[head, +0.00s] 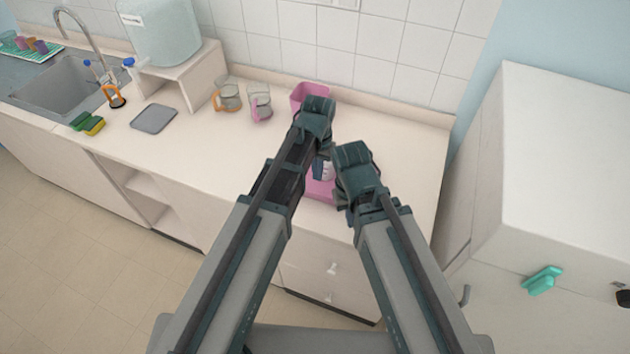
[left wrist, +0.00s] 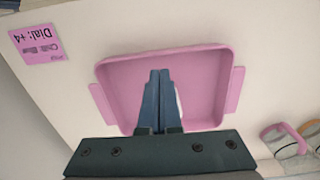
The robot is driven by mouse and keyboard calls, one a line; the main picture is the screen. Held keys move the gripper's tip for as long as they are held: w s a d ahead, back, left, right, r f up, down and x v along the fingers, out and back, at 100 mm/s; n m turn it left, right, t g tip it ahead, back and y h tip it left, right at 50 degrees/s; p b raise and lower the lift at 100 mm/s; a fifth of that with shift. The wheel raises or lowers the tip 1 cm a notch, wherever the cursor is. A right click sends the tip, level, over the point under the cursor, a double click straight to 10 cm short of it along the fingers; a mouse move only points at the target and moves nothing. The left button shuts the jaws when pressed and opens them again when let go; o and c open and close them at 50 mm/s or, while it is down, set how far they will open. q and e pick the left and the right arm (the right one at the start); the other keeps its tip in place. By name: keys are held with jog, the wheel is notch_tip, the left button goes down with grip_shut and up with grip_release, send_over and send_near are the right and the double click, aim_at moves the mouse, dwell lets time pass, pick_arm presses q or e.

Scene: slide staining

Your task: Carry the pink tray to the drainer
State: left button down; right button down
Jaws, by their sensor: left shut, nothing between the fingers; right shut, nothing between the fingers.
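The pink tray (left wrist: 215,62) lies on the counter in the left wrist view, with a handle at each end. Something pale in it is mostly hidden by my fingers. In the head view pink (head: 309,90) shows behind my left gripper (head: 316,115), which hides much of the tray. My left gripper's fingers (left wrist: 160,75) are shut and empty, over the tray. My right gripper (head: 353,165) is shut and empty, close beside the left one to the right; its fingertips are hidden. A green-and-white rack (head: 32,56), probably the drainer, stands at the far left beyond the sink.
Two glass jugs, orange-handled (head: 228,98) and pink-handled (head: 261,103), stand left of the tray. A pink card (left wrist: 45,44) lies near it. A grey pad (head: 154,118), sponges (head: 88,123) and a sink (head: 65,85) are further left. A white cabinet (head: 560,170) stands right.

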aim_at(318, 189)
pick_arm(q)
jog(key=f+b, duration=0.6)
jog(key=b, duration=0.1)
jog(key=w+f+b, duration=0.1)
jog(key=f+b, duration=0.2)
jog(key=shift+w+f, duration=0.1)
jog(key=shift+f, duration=0.25)
